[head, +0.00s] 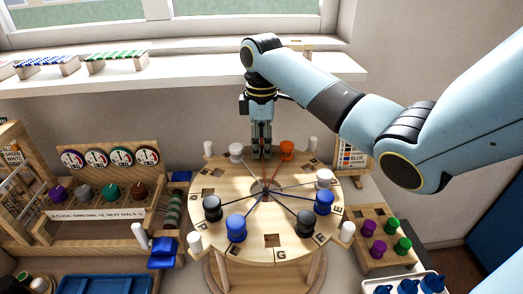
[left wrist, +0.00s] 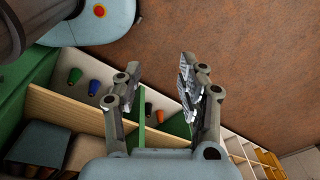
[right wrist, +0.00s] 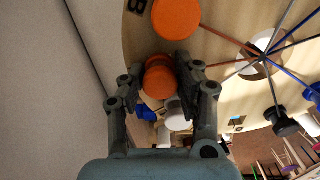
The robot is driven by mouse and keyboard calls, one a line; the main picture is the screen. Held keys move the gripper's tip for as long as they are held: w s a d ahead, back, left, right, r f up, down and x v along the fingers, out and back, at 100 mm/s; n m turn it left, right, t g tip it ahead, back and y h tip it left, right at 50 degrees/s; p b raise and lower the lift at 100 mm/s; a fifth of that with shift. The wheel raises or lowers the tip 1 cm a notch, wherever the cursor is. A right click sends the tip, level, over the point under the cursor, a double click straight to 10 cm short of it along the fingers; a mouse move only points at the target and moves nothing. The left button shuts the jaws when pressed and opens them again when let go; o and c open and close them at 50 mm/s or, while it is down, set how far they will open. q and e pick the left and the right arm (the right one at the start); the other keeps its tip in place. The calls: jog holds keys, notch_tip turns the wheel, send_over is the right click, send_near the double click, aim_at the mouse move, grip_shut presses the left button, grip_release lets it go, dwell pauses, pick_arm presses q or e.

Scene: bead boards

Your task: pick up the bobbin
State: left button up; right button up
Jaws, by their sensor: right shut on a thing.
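My right gripper (head: 262,150) points down at the far edge of the round wooden board (head: 272,241). In the right wrist view the gripper (right wrist: 159,76) is shut on an orange bobbin (right wrist: 158,80), which sits between its fingers. That bobbin is hidden by the fingers in the head view. A second orange bobbin (right wrist: 175,18) stands on the board beside it and shows right of the gripper in the head view (head: 287,147). My left gripper (left wrist: 156,82) is open and empty, away from the board, above the floor and a shelf.
White, black and blue bobbins stand around the board, with cords running to its middle hole. A wooden rack with dials (head: 100,215) stands left. A peg block (head: 375,262) with purple and green pegs is right. A window ledge (head: 200,72) runs behind.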

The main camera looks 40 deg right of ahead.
aim_at(261, 141)
grip_shut()
jog(key=shift+r, duration=0.65)
notch_tip(261, 141, up, 2)
jog(key=shift+r+b, duration=0.25)
jog(key=shift+b, duration=0.45)
pick_arm(q)
jog(key=shift+w+d+f+p, duration=0.1)
jog(key=shift+w+f+p, duration=0.25)
jog(key=shift+w, duration=0.25)
pick_arm(e)
jog(key=s+r, duration=0.7)
jog(key=s, duration=0.4)
jog(key=shift+s+d, duration=0.2)
jog(key=shift+s, duration=0.2)
jog(key=shift+r, duration=0.1)
